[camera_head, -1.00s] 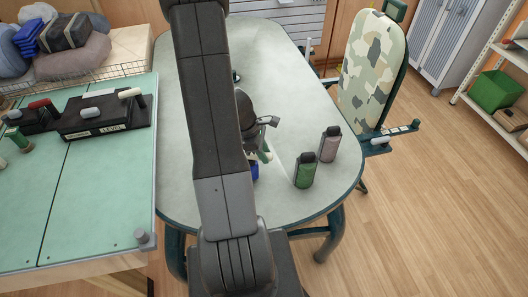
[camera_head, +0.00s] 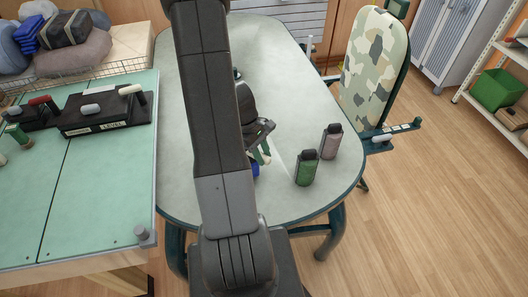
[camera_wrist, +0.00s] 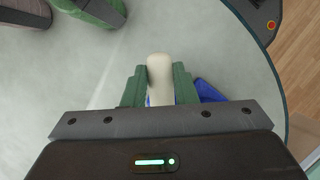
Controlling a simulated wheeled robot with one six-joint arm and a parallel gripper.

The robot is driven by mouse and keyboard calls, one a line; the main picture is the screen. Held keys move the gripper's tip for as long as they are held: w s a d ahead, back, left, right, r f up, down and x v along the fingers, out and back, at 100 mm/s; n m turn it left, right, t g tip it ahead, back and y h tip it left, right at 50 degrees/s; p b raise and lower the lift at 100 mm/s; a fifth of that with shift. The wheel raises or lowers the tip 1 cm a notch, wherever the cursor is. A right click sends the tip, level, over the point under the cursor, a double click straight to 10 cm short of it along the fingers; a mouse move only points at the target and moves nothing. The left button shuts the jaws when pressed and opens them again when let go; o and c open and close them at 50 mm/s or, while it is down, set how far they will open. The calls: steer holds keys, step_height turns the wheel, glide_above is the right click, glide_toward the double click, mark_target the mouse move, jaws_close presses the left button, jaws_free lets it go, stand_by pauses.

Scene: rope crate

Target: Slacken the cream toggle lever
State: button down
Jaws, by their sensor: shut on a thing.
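A cream lever (camera_wrist: 159,68) with a rounded end shows in the wrist view between the two green fingers of my gripper (camera_wrist: 158,82). The fingers are shut on it, one along each side. A blue part (camera_wrist: 210,92) lies below and beside the lever; most of it is hidden by my gripper. In the head view my gripper (camera_head: 262,148) is low over the grey table, and a small bit of blue (camera_head: 256,169) shows below it. My arm hides most of the lever and its mount there.
A green bottle (camera_head: 306,168) and a pinkish bottle (camera_head: 331,142) stand on the table (camera_head: 300,90) right of my gripper. A green-topped bench (camera_head: 100,185) at the left holds a black block (camera_head: 105,118) marked LEVEL.

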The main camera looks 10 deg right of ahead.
steer(key=m, duration=0.2)
steer(key=a+m+y, duration=0.1)
steer(key=shift+s+a+m+g+b, duration=0.1)
steer(key=shift+s+m+g+b, duration=0.2)
steer(key=shift+s+m+b, duration=0.1)
steer(key=shift+s+a+m+g+y+b, duration=0.15)
steer(key=shift+a+m+y, duration=0.2)
steer(key=shift+m, duration=0.4)
steer(key=shift+a+m+g+y+b, duration=0.1)
steer(key=shift+a+m+y+b, duration=0.15)
steer(key=shift+m, duration=0.45)
steer(key=shift+s+a+m+g+y+b, duration=0.1)
steer(key=shift+a+m+y, duration=0.25)
steer(key=shift+m, duration=0.4)
steer(key=c, duration=1.2)
jaws_free()
steer(key=shift+o, duration=0.2)
steer(key=v, duration=1.4)
steer(key=shift+d+b, duration=0.2)
steer(key=shift+b, duration=0.25)
steer(key=shift+s, duration=0.1)
